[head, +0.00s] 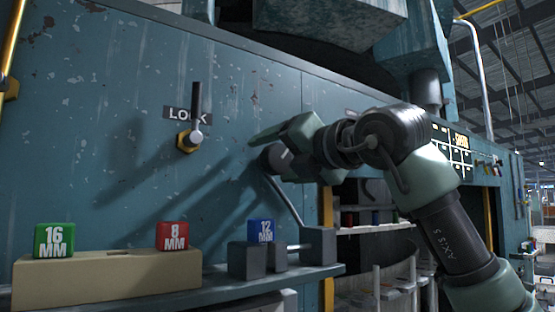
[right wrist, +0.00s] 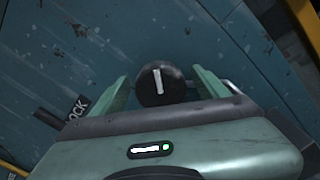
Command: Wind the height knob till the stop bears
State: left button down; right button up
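The dark round height knob (right wrist: 161,85) carries a white mark line, tilted slightly from upright in the right wrist view. My right gripper (right wrist: 162,82) is open, with one pale green finger on each side of the knob and a visible gap on both sides. In the head view, the knob (head: 273,158) is partly hidden by my right gripper (head: 268,150) at the teal panel. A grey rod slants from below the knob to a dark block (head: 319,246) on the ledge; I cannot tell which part is the stop. My left gripper is not in view.
A lock lever (head: 196,110) with a brass nut points up, left of the knob. Green 16 MM (head: 55,240) and red 8 MM (head: 172,236) blocks sit on a tan holder (head: 107,279).

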jog(key=b+v, duration=0.3)
jog(key=v, duration=0.4)
jog(key=shift+s+d+b, duration=0.2)
jog(key=shift+s+b, duration=0.1)
jog(key=shift+b, duration=0.1)
jog(key=shift+f, duration=0.1)
